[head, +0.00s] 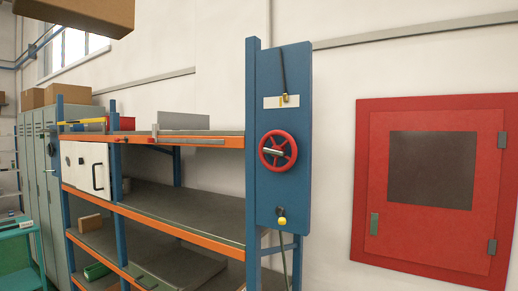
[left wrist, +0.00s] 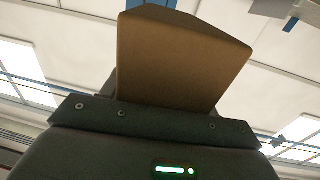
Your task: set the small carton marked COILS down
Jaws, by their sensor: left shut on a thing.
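A plain brown carton (left wrist: 180,58) fills the upper middle of the left wrist view. My left gripper (left wrist: 155,112) is shut on it, with ceiling behind. No COILS marking shows on the faces I see. In the head view a brown carton (head: 80,14) hangs high at the top left, cut by the frame edge and seen from below. I cannot tell for sure that it is the same one. Neither gripper shows in the head view.
A blue and orange shelf rack (head: 180,140) stands in the middle, with a small box (head: 90,223) on a lower shelf. The middle shelf (head: 190,205) has free room. Grey lockers (head: 45,160) bear brown boxes (head: 68,92). A red wall cabinet (head: 385,250) is at right.

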